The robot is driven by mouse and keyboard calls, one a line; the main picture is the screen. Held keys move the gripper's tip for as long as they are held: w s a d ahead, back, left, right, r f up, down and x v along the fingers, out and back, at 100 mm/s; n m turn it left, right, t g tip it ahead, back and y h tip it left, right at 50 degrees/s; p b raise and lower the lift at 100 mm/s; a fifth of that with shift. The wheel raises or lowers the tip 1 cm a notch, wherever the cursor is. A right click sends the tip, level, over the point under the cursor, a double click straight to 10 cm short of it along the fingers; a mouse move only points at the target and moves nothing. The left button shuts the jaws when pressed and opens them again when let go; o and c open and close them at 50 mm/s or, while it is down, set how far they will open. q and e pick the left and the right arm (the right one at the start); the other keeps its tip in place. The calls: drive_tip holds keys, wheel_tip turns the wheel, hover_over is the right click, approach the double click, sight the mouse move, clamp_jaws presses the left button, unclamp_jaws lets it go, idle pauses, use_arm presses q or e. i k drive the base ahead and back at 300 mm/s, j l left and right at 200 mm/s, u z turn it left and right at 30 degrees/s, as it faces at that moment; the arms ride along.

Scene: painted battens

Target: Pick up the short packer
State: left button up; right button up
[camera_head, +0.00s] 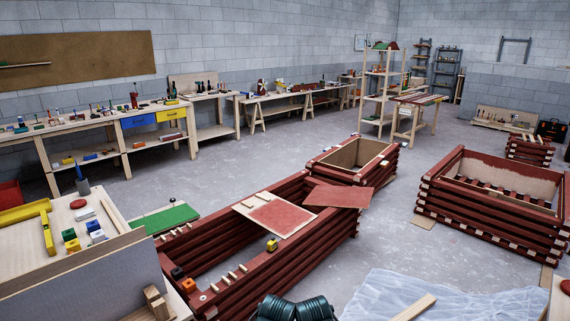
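Several small pale wooden pieces lie in a row on the near end of a long dark-red timber frame (290,258); one of these pieces (232,275) is near the middle of the row. I cannot tell which, if any, is the short packer. A pale wooden block (156,302) stands at the lower left beside a grey-white panel. A longer pale batten (415,306) lies on a translucent plastic sheet (470,300) at the lower right. Neither of my grippers shows in the head view.
A board with a red panel (278,214) lies across the long frame. Another red timber frame (490,213) stands at right. A workbench (85,205) with coloured blocks is at near left. Grey floor (390,235) is open between the frames. Benches with tools line the back wall.

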sight(247, 204)
drive_tip(key=i, duration=2)
drive_tip(key=i+u, duration=0.15)
drive_tip(key=u, duration=0.4)
drive_tip(key=k, duration=0.65)
drive_tip(key=u, duration=4.6)
drive_tip(key=i, duration=0.9)
